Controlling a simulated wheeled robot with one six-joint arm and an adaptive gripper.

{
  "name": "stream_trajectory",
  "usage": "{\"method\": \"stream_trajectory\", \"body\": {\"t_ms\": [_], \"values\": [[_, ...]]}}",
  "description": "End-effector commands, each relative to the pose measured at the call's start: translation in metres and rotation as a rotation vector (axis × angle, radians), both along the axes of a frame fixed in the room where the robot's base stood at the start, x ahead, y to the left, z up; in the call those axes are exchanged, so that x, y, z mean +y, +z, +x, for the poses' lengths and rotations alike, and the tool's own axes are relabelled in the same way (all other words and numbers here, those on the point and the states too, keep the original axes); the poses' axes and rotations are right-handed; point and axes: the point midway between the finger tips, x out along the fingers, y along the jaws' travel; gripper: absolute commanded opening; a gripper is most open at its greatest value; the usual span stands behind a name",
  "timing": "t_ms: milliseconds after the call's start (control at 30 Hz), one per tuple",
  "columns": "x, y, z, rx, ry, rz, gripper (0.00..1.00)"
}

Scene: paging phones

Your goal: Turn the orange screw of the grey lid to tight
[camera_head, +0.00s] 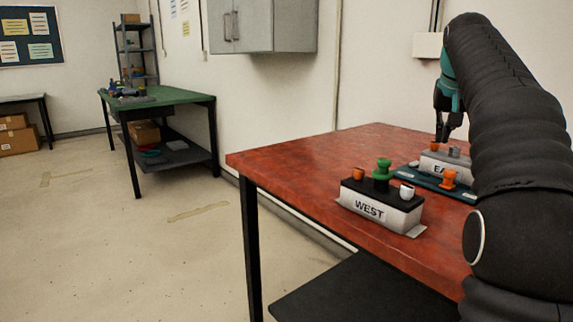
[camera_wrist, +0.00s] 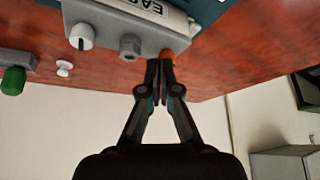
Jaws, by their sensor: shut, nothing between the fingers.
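The grey lid (camera_wrist: 108,30) tops a box labelled "EA…" (camera_head: 438,167) on the red table. In the wrist view it carries a white knob (camera_wrist: 81,37), a grey knob (camera_wrist: 130,46) and the orange screw (camera_wrist: 168,53) at its right end. In the head view the orange screw (camera_head: 434,146) is a small spot by the fingertips. My gripper (camera_head: 441,138) points down there, fingers together and empty. In the wrist view my gripper (camera_wrist: 160,63) has its tips right at the orange screw, partly overlapping it. I cannot tell whether they touch.
The box marked WEST (camera_head: 377,211) stands nearer on the red table (camera_head: 300,160), with orange, green and white knobs. The table's left part is clear.

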Motion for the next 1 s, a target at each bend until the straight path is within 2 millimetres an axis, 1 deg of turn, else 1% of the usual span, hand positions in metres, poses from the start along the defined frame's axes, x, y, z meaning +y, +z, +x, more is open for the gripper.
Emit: {"method": "stream_trajectory", "body": {"t_ms": [33,100,300,1000], "values": [[0.0,-0.009,0.0,-0.001,0.0,0.0,0.0],[0.0,-0.014,0.0,-0.001,0.0,0.0,0.0],[0.0,-0.023,0.0,0.0,0.0,0.0,0.0],[0.0,-0.022,0.002,0.0,0.0,0.0,0.0]]}}
